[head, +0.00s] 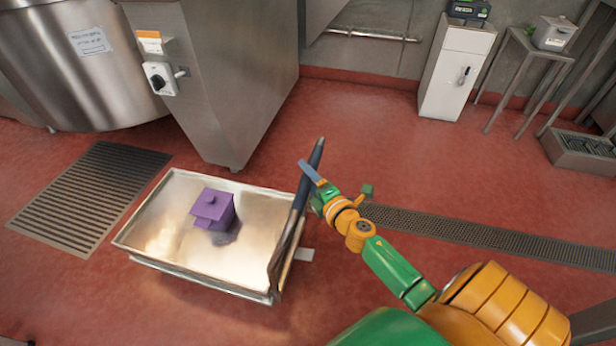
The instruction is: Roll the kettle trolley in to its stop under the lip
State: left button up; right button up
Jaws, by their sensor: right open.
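The kettle trolley (165,238) is a low, shiny steel platform standing on the red floor, a little left of the middle. A purple lidded box (213,209) sits on its deck. A dark push handle (318,152) rises at the trolley's right end. My right gripper (310,180) is open beside the upper part of this handle; I cannot tell whether it touches it. The steel kettle (60,60) stands at the upper left, behind the trolley. I cannot make out its lip or the trolley's stop. My left gripper is not in view.
A steel cabinet (230,60) with a switch box (161,78) stands just behind the trolley. A floor grate (90,195) lies left of it, and a long drain (480,233) runs right. A white cabinet (455,75) and a steel table (515,85) stand at the back right.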

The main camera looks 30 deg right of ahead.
grip_shut()
dwell(1.3)
